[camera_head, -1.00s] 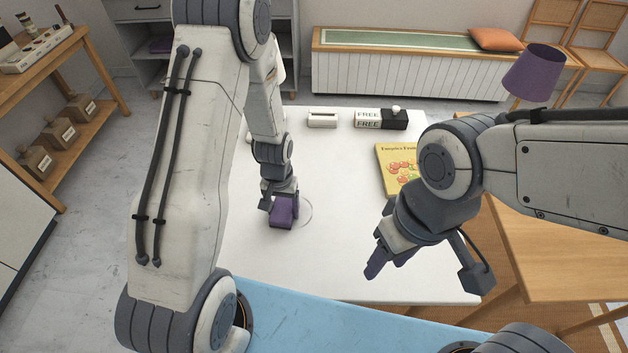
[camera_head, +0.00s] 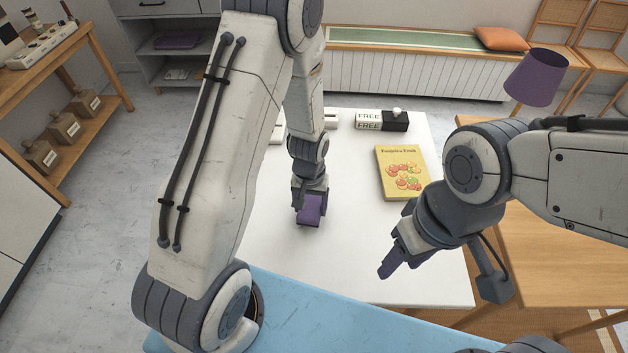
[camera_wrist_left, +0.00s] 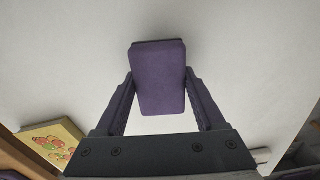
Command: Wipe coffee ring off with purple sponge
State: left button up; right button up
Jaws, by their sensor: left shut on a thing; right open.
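The purple sponge (camera_head: 312,209) is at the white table top (camera_head: 350,260), near its middle. My left gripper (camera_head: 310,196) is shut on it from above. In the left wrist view the sponge (camera_wrist_left: 158,78) sits between the two dark fingers of my left gripper (camera_wrist_left: 158,95). Whether it presses on the table is hard to tell. No coffee ring shows on the table now; the spot under the sponge is hidden. My right gripper (camera_head: 392,262) is open and empty above the table's front right.
A yellow book (camera_head: 403,174) lies to the right of the sponge and also shows in the left wrist view (camera_wrist_left: 55,143). The table's front middle is clear.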

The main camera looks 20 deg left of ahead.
pick_arm(q)
jog(key=shift+r+p, duration=2.35)
jog(key=shift+r, duration=0.6)
jog(key=shift+s, duration=0.1)
